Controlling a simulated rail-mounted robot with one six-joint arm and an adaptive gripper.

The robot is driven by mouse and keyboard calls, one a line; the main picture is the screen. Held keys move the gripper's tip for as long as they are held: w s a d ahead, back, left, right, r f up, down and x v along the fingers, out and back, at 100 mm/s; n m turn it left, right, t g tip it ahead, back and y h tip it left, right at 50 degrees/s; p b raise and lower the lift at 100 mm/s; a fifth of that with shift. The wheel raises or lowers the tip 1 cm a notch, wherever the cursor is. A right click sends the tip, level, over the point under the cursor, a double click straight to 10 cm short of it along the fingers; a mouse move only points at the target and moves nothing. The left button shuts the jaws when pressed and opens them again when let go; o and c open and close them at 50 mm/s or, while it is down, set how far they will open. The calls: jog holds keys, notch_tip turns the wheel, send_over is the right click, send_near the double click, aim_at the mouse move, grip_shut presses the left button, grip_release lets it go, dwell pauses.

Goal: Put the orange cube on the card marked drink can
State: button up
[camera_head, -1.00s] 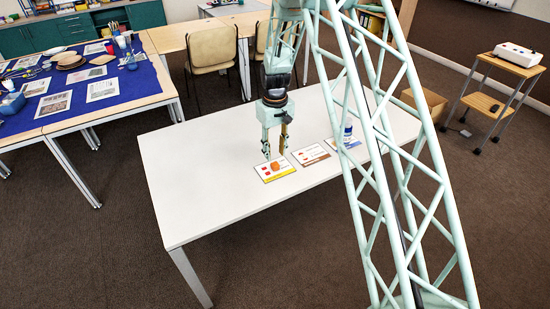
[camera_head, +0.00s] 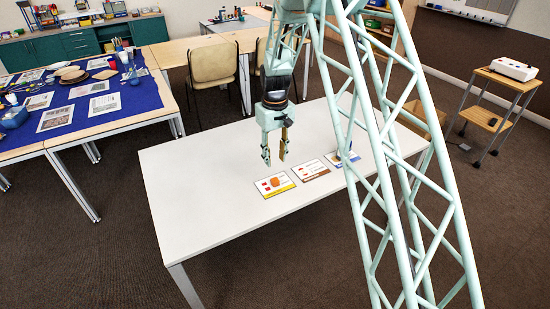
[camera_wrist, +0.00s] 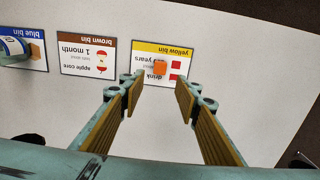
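The orange cube (camera_head: 275,182) rests on the yellow-edged card (camera_head: 288,189) on the white table. In the wrist view the cube (camera_wrist: 159,68) sits about the middle of that card (camera_wrist: 146,47), whose upside-down print reads "drink", partly covered by the cube, and "yellow bin". My gripper (camera_head: 275,163) points down above the card, apart from the cube. In the wrist view my gripper (camera_wrist: 159,84) has its fingers wide apart with nothing between the pads.
The brown bin card (camera_wrist: 88,58), marked apple core, lies beside the yellow one. Beyond it a blue-and-white can (camera_wrist: 13,48) stands on the blue bin card (camera_wrist: 38,53). My lattice column hides part of the table (camera_head: 200,205); its left side is clear.

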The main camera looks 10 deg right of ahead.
dwell(0.4)
jog(key=s+r+t, duration=0.1)
jog(key=s+r, duration=0.7)
jog(key=r, duration=0.3)
jog(key=s+r+m, duration=0.1)
jog(key=s+r, duration=0.6)
jog(key=r, duration=0.3)
jog(key=s+r+t, duration=0.1)
jog(key=s+r, duration=0.7)
jog(key=r, duration=0.3)
jog(key=s+r+m+t, duration=0.1)
jog(key=s+r, duration=0.2)
jog(key=s, duration=1.3)
jog(key=s+r+m, duration=0.1)
jog(key=s+r, duration=0.3)
jog(key=s, duration=1.3)
jog(key=shift+t, duration=0.4)
jog(key=shift+r, duration=0.1)
jog(key=shift+w, duration=0.1)
